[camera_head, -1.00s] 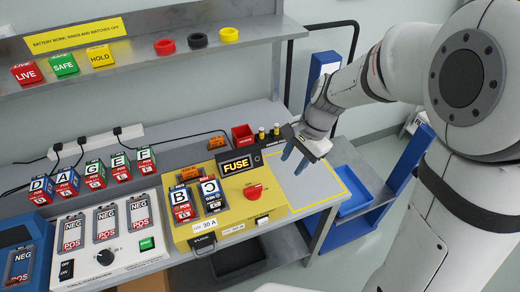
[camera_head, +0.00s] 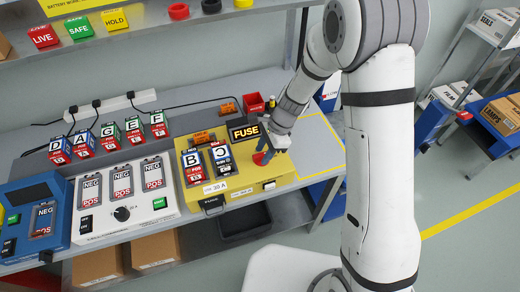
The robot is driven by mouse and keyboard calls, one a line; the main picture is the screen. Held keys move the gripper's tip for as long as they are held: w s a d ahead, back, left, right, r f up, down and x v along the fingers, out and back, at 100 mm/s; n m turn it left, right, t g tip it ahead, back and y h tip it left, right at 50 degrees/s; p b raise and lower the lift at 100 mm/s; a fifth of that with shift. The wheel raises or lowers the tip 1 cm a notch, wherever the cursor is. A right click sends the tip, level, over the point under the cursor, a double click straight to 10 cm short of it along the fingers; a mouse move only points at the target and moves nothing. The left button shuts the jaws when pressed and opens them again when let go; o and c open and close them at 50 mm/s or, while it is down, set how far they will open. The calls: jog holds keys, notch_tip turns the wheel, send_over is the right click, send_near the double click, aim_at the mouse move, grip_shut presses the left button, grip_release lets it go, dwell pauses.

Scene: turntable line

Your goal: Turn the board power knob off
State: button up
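The yellow power board (camera_head: 240,193) stands on the bench, with batteries marked B and C in its bays and a FUSE sign (camera_head: 245,132) at its back. The red power knob (camera_head: 259,159) is on the board's top, right of the batteries, and is partly hidden. I cannot tell whether the fingers touch or grip the knob. The knob's pointing direction is too small and covered to read.
Several batteries stand behind. A red bin (camera_head: 254,103) sits behind the board. The bench right of the board (camera_head: 318,140) is clear.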

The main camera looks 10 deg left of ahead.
jog(key=shift+f, duration=0.25)
